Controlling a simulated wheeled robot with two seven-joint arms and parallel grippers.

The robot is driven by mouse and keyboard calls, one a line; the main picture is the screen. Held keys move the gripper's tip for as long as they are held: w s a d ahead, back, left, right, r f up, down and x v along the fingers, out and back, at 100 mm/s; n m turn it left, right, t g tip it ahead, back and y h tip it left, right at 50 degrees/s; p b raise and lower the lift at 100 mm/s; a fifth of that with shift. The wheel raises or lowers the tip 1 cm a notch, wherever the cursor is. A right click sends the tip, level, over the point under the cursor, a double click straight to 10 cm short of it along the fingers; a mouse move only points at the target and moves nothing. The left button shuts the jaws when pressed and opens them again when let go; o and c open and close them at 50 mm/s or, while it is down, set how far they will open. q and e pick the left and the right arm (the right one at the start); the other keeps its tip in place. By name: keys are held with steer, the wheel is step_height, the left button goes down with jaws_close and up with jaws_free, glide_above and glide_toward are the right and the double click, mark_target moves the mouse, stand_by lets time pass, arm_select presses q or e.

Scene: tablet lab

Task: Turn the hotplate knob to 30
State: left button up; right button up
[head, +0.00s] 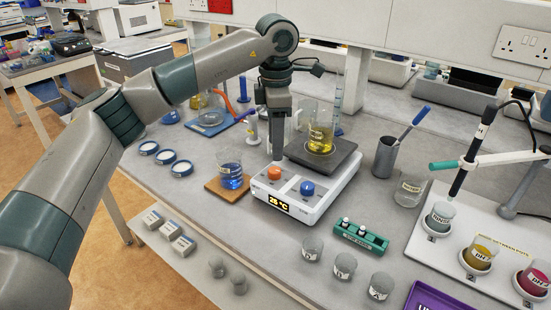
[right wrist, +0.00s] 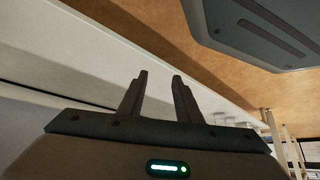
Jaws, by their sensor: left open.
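The hotplate (head: 318,205) is a white box with a dark top plate, an orange knob (head: 274,173), a blue knob (head: 307,188) and a lit display (head: 280,203) that appears to read 26 °C. A beaker of yellow liquid (head: 320,138) stands on its plate. My left gripper (head: 279,153) is open and points down just above and behind the orange knob; I cannot tell whether it touches it. My right gripper (right wrist: 159,78) is out of the head view; in the right wrist view its two fingers stand apart with nothing between them.
A beaker of blue liquid (head: 231,173) stands on a wooden board left of the hotplate. A green rack (head: 360,237) and several empty beakers are in front and right. A metal cup (head: 385,157) and a probe stand (head: 470,160) are farther right.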

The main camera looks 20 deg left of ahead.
arm_select(q)
step_height(320, 180, up, 10)
steer(key=b, duration=0.1)
steer(key=shift+s, duration=0.25)
arm_select(e)
steer(key=shift+s+d+f+g+h, duration=0.3)
steer(key=shift+d+f+g, duration=0.35)
steer(key=shift+d, duration=0.2)
arm_select(q)
steer(key=shift+d, duration=0.1)
arm_select(e)
steer(key=shift+f, duration=0.1)
